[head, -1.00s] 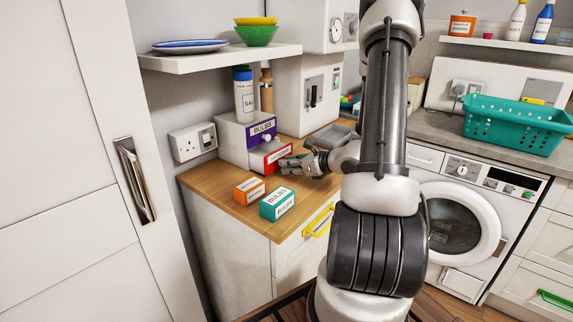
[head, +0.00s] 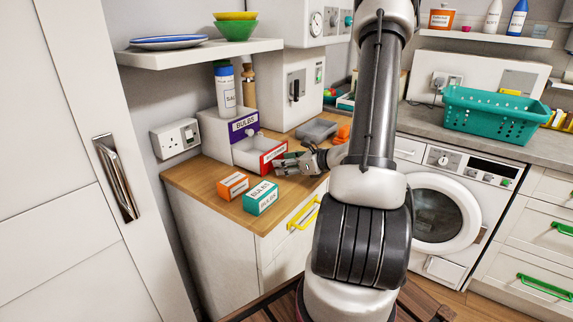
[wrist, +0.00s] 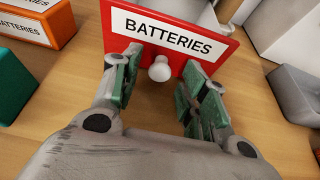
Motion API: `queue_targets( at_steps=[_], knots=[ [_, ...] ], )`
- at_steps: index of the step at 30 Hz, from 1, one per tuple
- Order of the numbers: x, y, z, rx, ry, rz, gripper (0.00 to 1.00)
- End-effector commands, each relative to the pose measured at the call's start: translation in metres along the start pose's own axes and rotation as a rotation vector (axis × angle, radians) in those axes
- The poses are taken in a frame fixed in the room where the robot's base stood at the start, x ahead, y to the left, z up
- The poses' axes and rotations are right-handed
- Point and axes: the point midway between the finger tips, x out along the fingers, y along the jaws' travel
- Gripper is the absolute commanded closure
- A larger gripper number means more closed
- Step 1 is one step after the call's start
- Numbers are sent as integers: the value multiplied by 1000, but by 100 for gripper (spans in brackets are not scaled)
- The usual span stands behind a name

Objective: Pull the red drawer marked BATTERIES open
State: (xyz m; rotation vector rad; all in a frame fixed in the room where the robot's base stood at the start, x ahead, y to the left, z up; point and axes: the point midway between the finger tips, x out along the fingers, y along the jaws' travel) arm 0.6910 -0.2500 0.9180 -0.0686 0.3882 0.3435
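The red drawer (head: 272,157) marked BATTERIES stands out from the lower part of the small white cabinet (head: 213,134), and its pale inside shows behind the front. In the wrist view its red front (wrist: 118,45) has a white round knob (wrist: 159,69) below the label. My gripper (head: 280,164) is at this front. In the wrist view my gripper (wrist: 161,72) is open, its green-padded fingers on either side of the knob with gaps visible between pads and knob. The purple drawer (head: 243,127) marked BULBS above is shut.
An orange box (head: 232,186) and a teal box (head: 261,198) lie on the wooden counter in front of the cabinet. A grey tray (head: 317,130) lies behind my gripper. A salt container (head: 226,90) stands on the cabinet under a wall shelf (head: 200,53).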

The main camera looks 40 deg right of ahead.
Motion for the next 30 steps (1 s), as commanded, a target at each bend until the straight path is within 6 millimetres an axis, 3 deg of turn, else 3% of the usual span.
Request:
queue_targets(
  at_steps=[6,10,21,30],
  knots=[
    [-1,0,0,0,0,0,56],
    [-12,-1,0,0,0,-2,56],
    [-90,-1,0,0,0,-5,56],
    [-120,0,0,0,0,0,56]
  ],
)
